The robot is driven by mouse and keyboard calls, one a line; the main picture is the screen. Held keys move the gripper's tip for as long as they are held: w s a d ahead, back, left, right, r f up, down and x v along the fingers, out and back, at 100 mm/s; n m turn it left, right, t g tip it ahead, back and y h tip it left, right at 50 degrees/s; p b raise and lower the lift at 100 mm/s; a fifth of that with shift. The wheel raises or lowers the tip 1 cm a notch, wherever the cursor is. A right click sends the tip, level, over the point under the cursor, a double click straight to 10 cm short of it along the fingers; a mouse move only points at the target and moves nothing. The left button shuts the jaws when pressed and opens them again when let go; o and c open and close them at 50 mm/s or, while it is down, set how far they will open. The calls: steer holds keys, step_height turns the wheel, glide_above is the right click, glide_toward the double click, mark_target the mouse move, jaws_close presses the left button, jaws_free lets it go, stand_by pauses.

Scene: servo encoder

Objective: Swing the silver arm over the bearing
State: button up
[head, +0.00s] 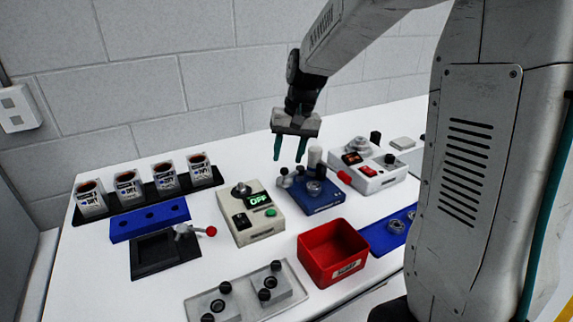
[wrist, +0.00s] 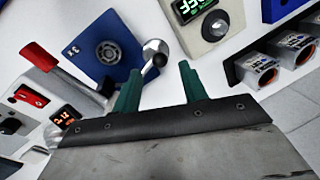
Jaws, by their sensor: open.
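The blue fixture (head: 325,205) stands mid-table and also shows in the wrist view (wrist: 82,62). The round metal bearing (head: 314,188) sits in it, uncovered from above, and shows in the wrist view (wrist: 108,52). The silver arm (head: 297,173) is at the fixture's left back edge, off to the side of the bearing. In the wrist view the silver arm (wrist: 153,46) has a dark ball knob beside the fixture. My gripper (head: 288,159) is open and empty, pointing down above the arm's side. Its green fingertips (wrist: 160,67) appear near the knob; contact cannot be told.
A white device with a red-handled lever (head: 344,177) stands close behind right. A beige box with a lit display (head: 258,201) is at the left. A red bin (head: 333,252) is in front. Several cups in a black rack (head: 147,190) stand back left.

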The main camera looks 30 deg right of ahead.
mark_target(285, 168)
steer(key=shift+w+a+f, duration=0.1)
steer(key=shift+a+f, duration=0.1)
steer(key=shift+f, duration=0.75)
steer(key=shift+a+f, duration=0.15)
steer(key=shift+f, duration=0.8)
jaws_close()
